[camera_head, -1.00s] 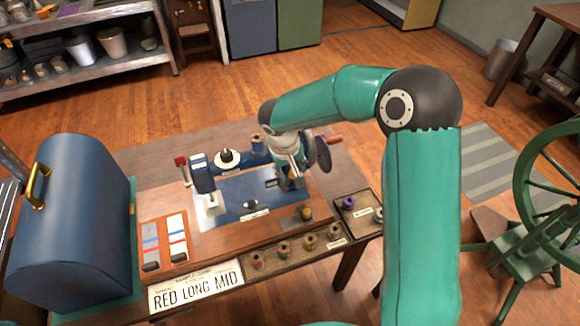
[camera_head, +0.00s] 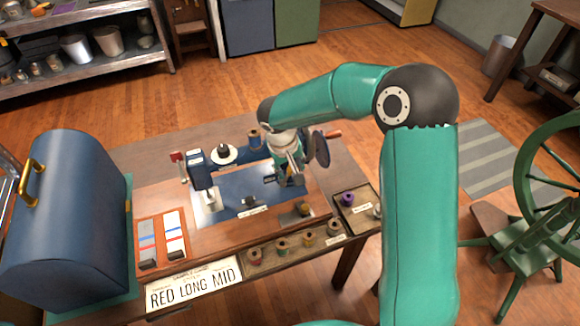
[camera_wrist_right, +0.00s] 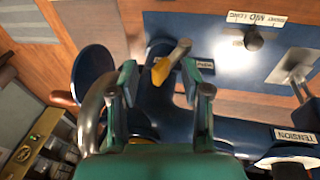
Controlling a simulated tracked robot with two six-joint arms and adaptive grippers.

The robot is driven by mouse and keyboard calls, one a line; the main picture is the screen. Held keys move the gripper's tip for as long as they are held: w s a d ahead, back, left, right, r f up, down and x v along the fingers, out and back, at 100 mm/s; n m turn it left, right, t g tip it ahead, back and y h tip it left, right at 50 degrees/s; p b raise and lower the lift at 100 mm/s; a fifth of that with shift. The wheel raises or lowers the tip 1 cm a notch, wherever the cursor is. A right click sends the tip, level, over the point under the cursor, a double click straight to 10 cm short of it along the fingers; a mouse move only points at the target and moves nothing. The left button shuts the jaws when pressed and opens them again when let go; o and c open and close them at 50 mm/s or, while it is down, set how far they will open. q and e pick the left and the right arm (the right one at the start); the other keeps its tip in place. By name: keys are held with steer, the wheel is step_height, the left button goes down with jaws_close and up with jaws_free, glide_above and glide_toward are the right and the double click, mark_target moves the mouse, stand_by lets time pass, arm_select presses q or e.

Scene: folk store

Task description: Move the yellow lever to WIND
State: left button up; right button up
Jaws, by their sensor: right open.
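The yellow lever (camera_wrist_right: 161,70) shows in the right wrist view on the dark blue sewing machine, with a paler end pointing up and right. A small label (camera_wrist_right: 204,65) sits just right of it; its upside-down text is too small to read surely. My right gripper (camera_wrist_right: 160,82) is open, with its green fingers on either side of the lever. I cannot tell whether either finger touches it. In the head view my right gripper (camera_head: 290,178) is at the right end of the sewing machine (camera_head: 232,150) and hides the lever. My left gripper is not in view.
A blue domed case (camera_head: 68,225) stands at the left of the table. A sign (camera_head: 194,285) reads RED LONG MID. Thread spools stand in a tray (camera_head: 270,262) along the front. The handwheel (camera_wrist_right: 92,75) is close left of my fingers in the wrist view.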

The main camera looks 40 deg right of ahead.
steer(key=a+b, duration=0.1)
steer(key=w+a+b, duration=0.1)
steer(key=a, duration=0.1)
steer(key=a+b, duration=0.1)
steer(key=a, duration=0.1)
steer(key=shift+w+a+f, duration=0.15)
steer(key=shift+f, duration=0.1)
stand_by(1.1)
steer(key=shift+d, duration=0.2)
steer(key=shift+d+r, duration=0.2)
steer(key=shift+d, duration=0.05)
steer(key=shift+r, duration=0.1)
stand_by(0.3)
steer(key=p+v, duration=0.4)
steer(key=v, duration=0.4)
steer(key=shift+s, duration=0.2)
stand_by(1.0)
